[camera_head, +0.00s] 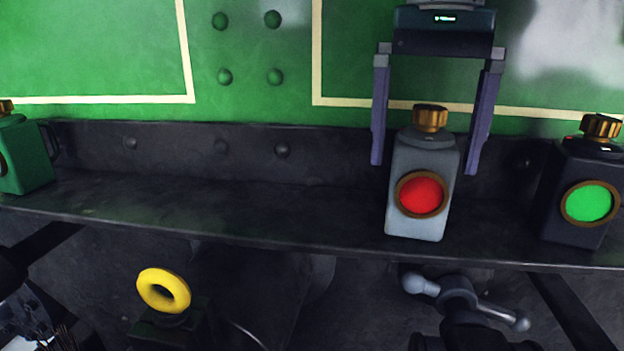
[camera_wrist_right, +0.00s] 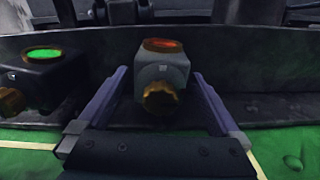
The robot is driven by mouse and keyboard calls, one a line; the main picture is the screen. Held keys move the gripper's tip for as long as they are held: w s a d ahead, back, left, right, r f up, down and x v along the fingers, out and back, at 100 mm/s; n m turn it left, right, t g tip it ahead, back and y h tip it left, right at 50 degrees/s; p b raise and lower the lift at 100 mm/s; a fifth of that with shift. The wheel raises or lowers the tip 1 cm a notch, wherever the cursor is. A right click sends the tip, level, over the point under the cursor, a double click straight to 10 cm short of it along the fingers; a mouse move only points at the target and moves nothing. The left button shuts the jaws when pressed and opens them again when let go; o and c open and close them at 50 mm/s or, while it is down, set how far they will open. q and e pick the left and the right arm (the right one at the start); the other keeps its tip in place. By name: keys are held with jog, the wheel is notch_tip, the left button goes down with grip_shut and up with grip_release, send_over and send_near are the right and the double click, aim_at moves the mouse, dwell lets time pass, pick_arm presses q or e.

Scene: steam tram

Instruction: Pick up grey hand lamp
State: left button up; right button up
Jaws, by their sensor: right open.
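The grey hand lamp (camera_head: 421,163) stands upright on the dark ledge, with a red round lens facing out and a brass knob on top. It also shows in the right wrist view (camera_wrist_right: 163,75), between the fingers. My right gripper (camera_head: 425,165) is open. It comes down from above, with one finger on each side of the lamp's upper body. Gaps show between the fingers and the lamp in the right wrist view, so it is not gripped. My left gripper is not clearly seen.
A black lamp (camera_head: 580,195) with a green lens stands close to the right. A green lamp (camera_head: 24,155) is at the far left of the ledge (camera_head: 220,207). The ledge between is clear. Below are a yellow ring (camera_head: 164,291) and a metal handle (camera_head: 460,295). A green riveted wall (camera_head: 250,50) rises behind.

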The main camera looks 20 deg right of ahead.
aim_at(421, 170)
notch_tip(421, 170, down, 3)
jog(key=shift+s, duration=0.1)
grip_shut()
dwell(0.8)
jog(key=shift+r, duration=0.1)
